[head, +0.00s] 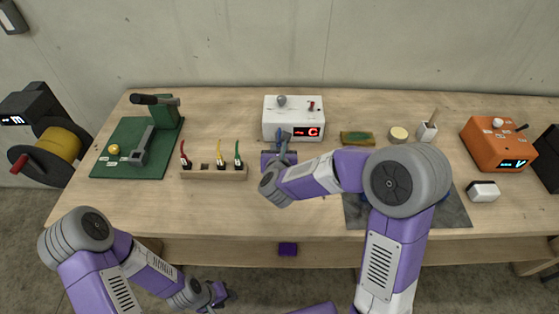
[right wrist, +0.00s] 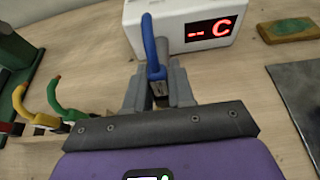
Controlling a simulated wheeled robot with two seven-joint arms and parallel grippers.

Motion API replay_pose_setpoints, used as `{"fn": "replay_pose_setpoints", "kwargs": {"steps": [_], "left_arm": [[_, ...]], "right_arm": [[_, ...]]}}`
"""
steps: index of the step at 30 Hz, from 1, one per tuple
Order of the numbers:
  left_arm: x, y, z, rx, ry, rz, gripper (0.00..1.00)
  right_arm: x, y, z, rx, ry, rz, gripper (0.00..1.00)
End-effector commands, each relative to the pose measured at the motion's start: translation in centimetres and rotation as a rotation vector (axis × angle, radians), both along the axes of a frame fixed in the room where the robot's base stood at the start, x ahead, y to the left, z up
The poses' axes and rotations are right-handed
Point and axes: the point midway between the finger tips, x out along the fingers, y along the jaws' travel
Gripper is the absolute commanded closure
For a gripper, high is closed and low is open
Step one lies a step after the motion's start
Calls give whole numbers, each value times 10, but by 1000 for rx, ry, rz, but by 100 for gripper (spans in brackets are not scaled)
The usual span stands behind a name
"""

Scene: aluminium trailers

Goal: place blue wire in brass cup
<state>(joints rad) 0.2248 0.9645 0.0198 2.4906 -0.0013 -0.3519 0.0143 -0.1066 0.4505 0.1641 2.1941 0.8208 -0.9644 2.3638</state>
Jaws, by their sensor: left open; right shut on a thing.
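The blue wire (right wrist: 154,48) stands upright and bent at its top between the fingers of my right gripper (right wrist: 160,92). In the head view, my right gripper (head: 279,157) is over the table just in front of the white box, and the blue wire (head: 283,144) shows as a small blue streak there. It is shut on the wire's lower end. My left gripper (head: 216,294) is open and low, in front of the table's front edge, away from the wire. I cannot make out a brass cup; my right arm hides part of the grey mat.
A wooden rack (head: 213,175) holds red, yellow and green wires, left of my right gripper. The white box (head: 293,118) with a red display stands behind it. The grey mat (head: 458,212), a round tin (head: 399,134) and an orange box (head: 497,144) are at right.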

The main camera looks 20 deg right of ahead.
Motion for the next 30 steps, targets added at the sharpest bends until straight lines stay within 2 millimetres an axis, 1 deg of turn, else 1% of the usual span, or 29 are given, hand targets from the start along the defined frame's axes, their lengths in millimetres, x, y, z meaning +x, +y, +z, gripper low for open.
{"fn": "replay_pose_setpoints", "kwargs": {"steps": [2, 9, 17, 23, 24, 28, 30], "left_arm": [[0, 0, -1, 0, 0, 0, 57], [0, 0, -8, 0, 0, 0, 57], [0, 0, -8, 0, 0, 0, 57], [0, 0, -15, 0, 0, 0, 57], [0, 0, -13, 0, 0, 0, 57], [0, 0, -13, 0, 0, 0, 57], [0, 0, -13, 0, 0, 0, 57]], "right_arm": [[0, 0, -6, -1, 0, 0, 100], [0, 0, -38, -1, 1, 1, 100], [0, 0, -38, 1, -2, 1, 100], [0, 0, -42, 1, -2, 1, 100], [0, 0, -41, 0, -1, 1, 71], [0, 0, -41, 0, -1, 1, 51], [0, 0, -41, 0, -1, 1, 51]]}}
